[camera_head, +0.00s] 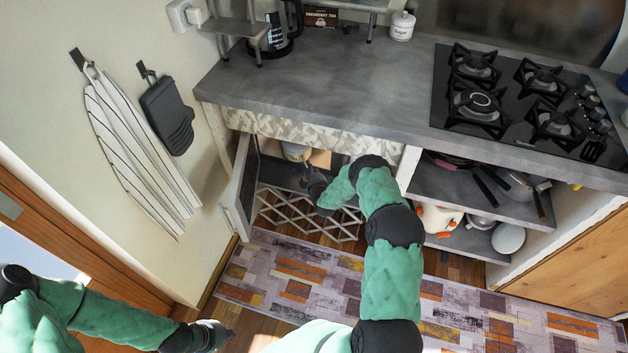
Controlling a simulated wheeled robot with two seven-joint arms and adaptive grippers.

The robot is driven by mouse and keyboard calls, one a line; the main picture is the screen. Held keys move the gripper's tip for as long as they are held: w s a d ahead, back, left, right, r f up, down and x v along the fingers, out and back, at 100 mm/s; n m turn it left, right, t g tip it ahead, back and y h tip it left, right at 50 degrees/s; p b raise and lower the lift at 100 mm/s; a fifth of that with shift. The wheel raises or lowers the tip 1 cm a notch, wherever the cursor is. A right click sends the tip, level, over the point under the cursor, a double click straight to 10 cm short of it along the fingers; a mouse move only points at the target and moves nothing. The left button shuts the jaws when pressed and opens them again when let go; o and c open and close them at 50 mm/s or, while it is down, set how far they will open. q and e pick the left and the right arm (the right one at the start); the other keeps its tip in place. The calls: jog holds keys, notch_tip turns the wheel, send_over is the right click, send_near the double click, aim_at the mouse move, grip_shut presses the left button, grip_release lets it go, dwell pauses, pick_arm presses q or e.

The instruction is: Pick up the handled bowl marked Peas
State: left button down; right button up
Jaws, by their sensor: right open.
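No bowl with a readable Peas mark shows. A pale round container (296,151) stands inside the open lower cabinet at left, partly hidden under the counter; its label cannot be read. My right arm reaches into this cabinet. My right gripper (314,177) is open, just below and to the right of the container, with its fingers small and dark against the shadow. I cannot tell whether it touches anything. My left gripper (216,334) is low at the bottom left, over the floor and away from the cabinet; its fingers are too unclear to read.
The cabinet door (241,187) stands open on the left. Shelves to the right hold pans (520,184) and an orange-and-white pot (437,217). The grey counter (330,85) overhangs the cabinet. A patterned rug (290,272) covers the floor.

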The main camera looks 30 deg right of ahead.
jog(key=v, duration=0.7)
jog(key=shift+a, duration=0.1)
